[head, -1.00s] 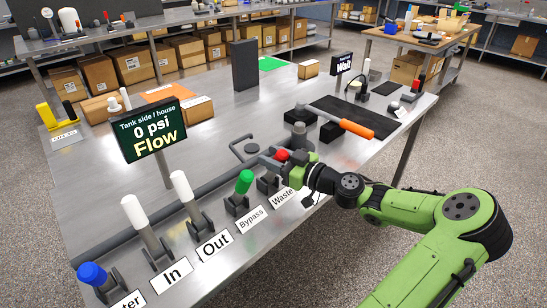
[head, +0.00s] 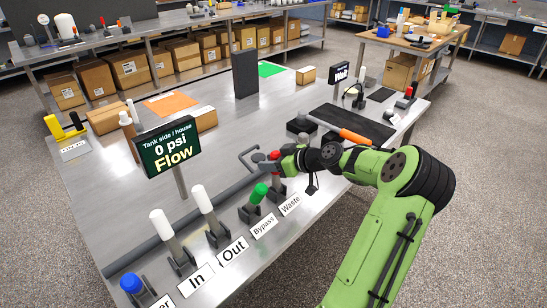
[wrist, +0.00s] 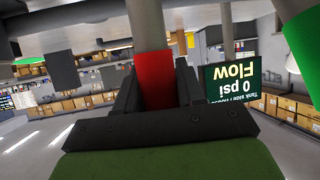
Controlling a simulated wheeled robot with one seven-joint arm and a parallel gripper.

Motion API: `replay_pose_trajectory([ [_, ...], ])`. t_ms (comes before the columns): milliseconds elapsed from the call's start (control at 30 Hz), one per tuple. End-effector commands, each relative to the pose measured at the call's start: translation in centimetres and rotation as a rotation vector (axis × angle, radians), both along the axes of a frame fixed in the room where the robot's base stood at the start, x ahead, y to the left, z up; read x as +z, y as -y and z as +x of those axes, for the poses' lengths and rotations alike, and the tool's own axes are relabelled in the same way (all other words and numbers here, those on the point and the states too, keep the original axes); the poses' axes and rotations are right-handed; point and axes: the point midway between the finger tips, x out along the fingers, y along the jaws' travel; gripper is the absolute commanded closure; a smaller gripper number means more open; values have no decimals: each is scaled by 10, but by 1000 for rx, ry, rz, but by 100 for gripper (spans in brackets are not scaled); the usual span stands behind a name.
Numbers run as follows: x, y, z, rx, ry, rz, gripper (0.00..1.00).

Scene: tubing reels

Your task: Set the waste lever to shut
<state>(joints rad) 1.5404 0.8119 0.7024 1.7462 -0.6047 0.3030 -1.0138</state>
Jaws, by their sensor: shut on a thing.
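The waste lever (head: 275,181) has a red handle and stands behind the "Waste" label (head: 291,204), at the right end of the lever row. My gripper (head: 272,163) reaches it from the right and is shut on the red handle. In the wrist view the red handle (wrist: 155,75) sits between the two dark fingers of my gripper (wrist: 157,90). The handle looks close to upright, but its base is partly hidden and the exact angle is unclear. The sign (head: 167,148) reads "Tank side / house, 0 psi, Flow".
The green bypass lever (head: 258,193) stands close to the left of the waste lever. White-handled levers (head: 203,199) and a blue one (head: 131,283) follow further left. An orange-handled tool (head: 355,137) lies near my arm.

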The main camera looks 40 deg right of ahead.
Motion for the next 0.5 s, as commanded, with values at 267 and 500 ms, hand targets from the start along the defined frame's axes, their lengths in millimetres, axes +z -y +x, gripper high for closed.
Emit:
replay_pose_trajectory([
  [267, -2, -2, 23, 4, -220, -8, 100],
  [500, -10, -2, 35, 2, -348, -11, 100],
])
